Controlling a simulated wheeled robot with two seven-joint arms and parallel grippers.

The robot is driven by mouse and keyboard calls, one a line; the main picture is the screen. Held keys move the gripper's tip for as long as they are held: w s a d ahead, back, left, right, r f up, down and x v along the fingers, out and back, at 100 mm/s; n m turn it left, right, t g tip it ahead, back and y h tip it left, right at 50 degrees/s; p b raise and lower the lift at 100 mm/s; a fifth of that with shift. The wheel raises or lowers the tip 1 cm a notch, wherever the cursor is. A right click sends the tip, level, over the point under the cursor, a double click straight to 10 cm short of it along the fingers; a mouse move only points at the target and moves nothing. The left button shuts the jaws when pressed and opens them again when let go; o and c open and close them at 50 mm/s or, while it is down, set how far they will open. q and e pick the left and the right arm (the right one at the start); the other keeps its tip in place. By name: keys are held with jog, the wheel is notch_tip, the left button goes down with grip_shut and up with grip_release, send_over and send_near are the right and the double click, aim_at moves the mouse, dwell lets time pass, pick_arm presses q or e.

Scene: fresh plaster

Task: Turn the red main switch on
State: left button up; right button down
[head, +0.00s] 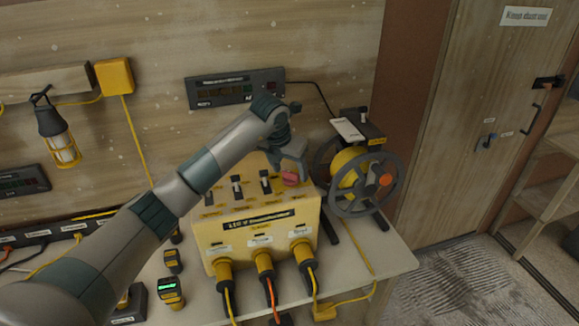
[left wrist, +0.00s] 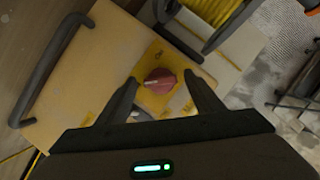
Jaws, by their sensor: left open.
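The red main switch (head: 290,179) is a red rotary knob on the top of the yellow distribution box (head: 235,238), at its right end. In the left wrist view the red knob (left wrist: 160,81) sits on a yellow plate with small lettering too blurred to read fully. My left gripper (head: 292,163) is over the knob; in the left wrist view its two fingers (left wrist: 163,92) are apart, one on each side of the knob. I cannot tell whether they touch it. My right gripper is not in view.
A cable reel (head: 384,182) stands close on the right of the box. Several black toggle switches (head: 237,186) are left of the knob. Plugs with cables (head: 264,262) fill the box's front. A black handle bar (left wrist: 50,70) rises from the box. Handheld devices (head: 171,293) lie at the left.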

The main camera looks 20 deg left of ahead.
pick_arm(q)
jog(key=shift+c, duration=0.2)
jog(key=c, duration=1)
jog(key=shift+f, duration=0.1)
